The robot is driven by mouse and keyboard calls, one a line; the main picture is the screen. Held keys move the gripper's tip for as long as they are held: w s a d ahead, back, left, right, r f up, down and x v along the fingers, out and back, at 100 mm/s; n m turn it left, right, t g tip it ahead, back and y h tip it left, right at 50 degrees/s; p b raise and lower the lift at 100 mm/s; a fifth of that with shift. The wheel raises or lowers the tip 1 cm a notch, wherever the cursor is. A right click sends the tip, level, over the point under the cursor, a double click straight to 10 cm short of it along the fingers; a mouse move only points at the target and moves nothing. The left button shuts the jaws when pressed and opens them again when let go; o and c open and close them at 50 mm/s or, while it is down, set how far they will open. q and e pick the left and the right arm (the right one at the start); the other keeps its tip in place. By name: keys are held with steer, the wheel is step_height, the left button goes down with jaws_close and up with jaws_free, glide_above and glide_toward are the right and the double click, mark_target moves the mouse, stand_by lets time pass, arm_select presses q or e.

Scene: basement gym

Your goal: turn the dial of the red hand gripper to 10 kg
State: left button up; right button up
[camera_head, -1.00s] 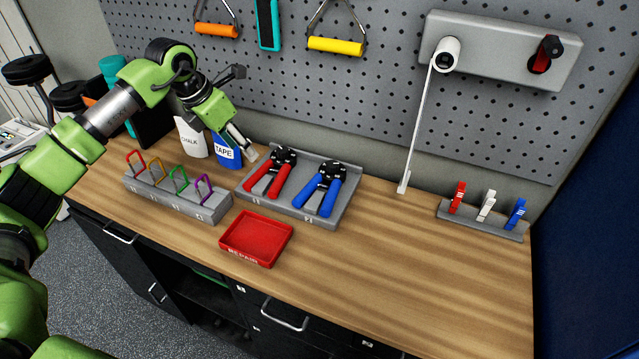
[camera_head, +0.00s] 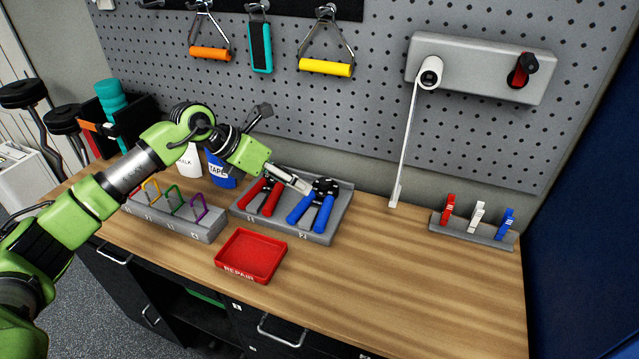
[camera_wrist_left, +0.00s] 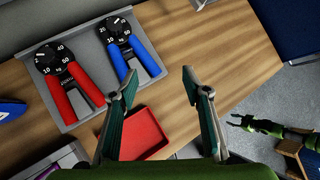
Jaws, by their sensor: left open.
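The red hand gripper (camera_head: 262,199) lies at the left in a grey tray (camera_head: 290,228), beside the blue hand gripper (camera_head: 322,207). My left arm covers the red one's top in the head view. In the left wrist view the red hand gripper (camera_wrist_left: 72,85) shows its black dial (camera_wrist_left: 48,58) with white numbers; its setting is too small to read surely. My left gripper (camera_head: 304,187) is open and empty, above the tray near the blue one. In the left wrist view its spread fingers (camera_wrist_left: 160,80) are apart from both hand grippers.
A red repair tray (camera_head: 251,256) lies in front. A rack with coloured carabiners (camera_head: 178,222) stands left; chalk and tape containers are behind my arm. A clip rack (camera_head: 472,230) is at right, with clear bench between. My right arm (camera_wrist_left: 272,128) seems to show in the wrist view.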

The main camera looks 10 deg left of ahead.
arm_select(q)
steer(key=d+r+h, duration=0.1)
steer(key=d+h, duration=0.1)
steer(key=d, duration=0.4)
steer(key=shift+s+d+h, duration=0.3)
steer(key=shift+d, duration=0.1)
